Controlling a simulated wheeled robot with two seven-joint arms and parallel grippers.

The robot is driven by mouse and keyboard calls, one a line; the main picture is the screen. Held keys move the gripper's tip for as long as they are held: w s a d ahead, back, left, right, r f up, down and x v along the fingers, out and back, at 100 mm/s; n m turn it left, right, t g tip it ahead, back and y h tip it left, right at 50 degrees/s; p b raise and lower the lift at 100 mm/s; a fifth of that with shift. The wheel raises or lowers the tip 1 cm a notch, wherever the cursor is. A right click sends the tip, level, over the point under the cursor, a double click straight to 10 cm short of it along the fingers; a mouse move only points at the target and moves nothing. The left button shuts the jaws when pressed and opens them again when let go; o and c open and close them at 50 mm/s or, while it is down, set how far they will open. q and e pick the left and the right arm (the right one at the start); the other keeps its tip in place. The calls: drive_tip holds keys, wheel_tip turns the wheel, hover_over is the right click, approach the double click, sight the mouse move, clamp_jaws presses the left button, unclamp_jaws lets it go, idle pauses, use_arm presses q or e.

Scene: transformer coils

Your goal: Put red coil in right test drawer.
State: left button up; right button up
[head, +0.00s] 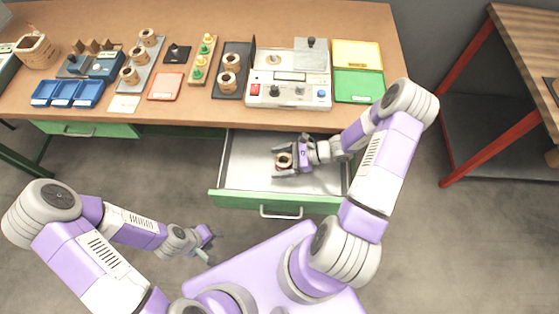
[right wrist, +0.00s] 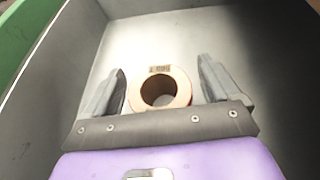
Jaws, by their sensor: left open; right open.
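The right test drawer (head: 245,165) is pulled out under the bench, with a green front and a grey inside. A coil (head: 284,160) with a reddish rim and a tan face sits on the drawer floor; it also shows in the right wrist view (right wrist: 143,93), hole facing up. My right gripper (head: 277,162) is inside the drawer, open, with one finger on each side of the coil. In the right wrist view (right wrist: 162,68) a gap shows between the coil and both fingers. My left gripper (head: 214,248) is open and empty, low over the floor left of the drawer.
The bench top (head: 215,115) carries a test device (head: 290,90), a yellow tray (head: 356,53), a green tray (head: 358,86), a red tray (head: 165,86), blue bins (head: 68,93) and several other coils. A closed green drawer (head: 85,129) is at left.

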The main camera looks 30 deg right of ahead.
drive_tip(key=shift+r, duration=0.15)
drive_tip(key=p+v, duration=0.2)
drive_tip(key=v, duration=0.5)
drive_tip(key=shift+d+r, duration=0.1)
drive_tip(key=shift+d, duration=0.15)
drive_tip(key=shift+a, duration=0.1)
